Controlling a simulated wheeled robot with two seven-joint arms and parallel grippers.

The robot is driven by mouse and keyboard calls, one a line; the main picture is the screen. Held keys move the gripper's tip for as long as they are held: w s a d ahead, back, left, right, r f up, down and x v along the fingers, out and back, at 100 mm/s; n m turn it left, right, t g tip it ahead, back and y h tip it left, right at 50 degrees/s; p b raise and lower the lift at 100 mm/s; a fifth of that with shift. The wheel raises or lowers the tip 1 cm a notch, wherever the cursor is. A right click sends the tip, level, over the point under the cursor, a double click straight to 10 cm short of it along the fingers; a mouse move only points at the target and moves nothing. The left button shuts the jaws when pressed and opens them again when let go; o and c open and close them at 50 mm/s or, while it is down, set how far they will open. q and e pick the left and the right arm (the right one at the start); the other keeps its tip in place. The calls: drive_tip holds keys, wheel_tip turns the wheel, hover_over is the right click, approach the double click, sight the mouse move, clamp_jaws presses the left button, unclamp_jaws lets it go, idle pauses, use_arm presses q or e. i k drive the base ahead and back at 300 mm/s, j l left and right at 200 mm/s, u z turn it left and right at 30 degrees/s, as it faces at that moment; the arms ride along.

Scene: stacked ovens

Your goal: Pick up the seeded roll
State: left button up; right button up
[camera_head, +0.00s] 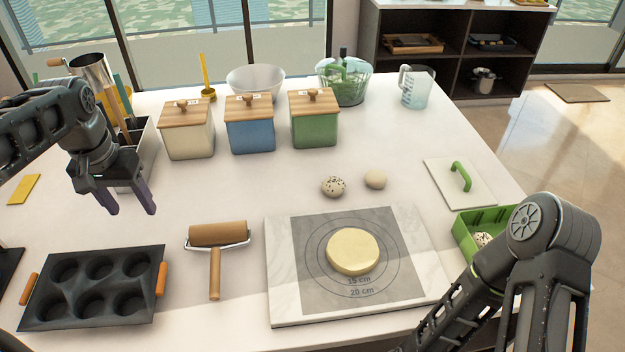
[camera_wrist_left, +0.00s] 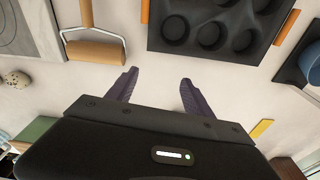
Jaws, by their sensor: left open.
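A seeded roll (camera_head: 333,186), round and pale with dark specks, sits on the white counter beyond the marble board. It also shows at the left edge of the left wrist view (camera_wrist_left: 17,79). A plain pale roll (camera_head: 376,179) sits just to its right, apart from it. Another speckled roll (camera_head: 482,239) lies in the green crate (camera_head: 505,214), partly hidden by my right arm. My left gripper (camera_head: 132,208) is open and empty above the counter, well to the left of the seeded roll. In the left wrist view its fingers (camera_wrist_left: 158,78) are spread. My right gripper is not visible.
A rolling pin (camera_head: 217,234), a muffin tin (camera_head: 97,287) and the marble board (camera_head: 420,262) with a dough disc (camera_head: 353,251) lie in front. Lidded canisters (camera_head: 249,133) stand behind. The counter between the canisters and the rolling pin is clear.

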sight(333, 186)
drive_tip(key=i+l+z, duration=0.2)
drive_tip(key=l, duration=0.25)
drive_tip(key=l+z, duration=0.15)
drive_tip(key=l, duration=0.3)
drive_tip(key=i+l+z, duration=0.2)
drive_tip(key=l, duration=0.2)
drive_tip(key=k, duration=0.05)
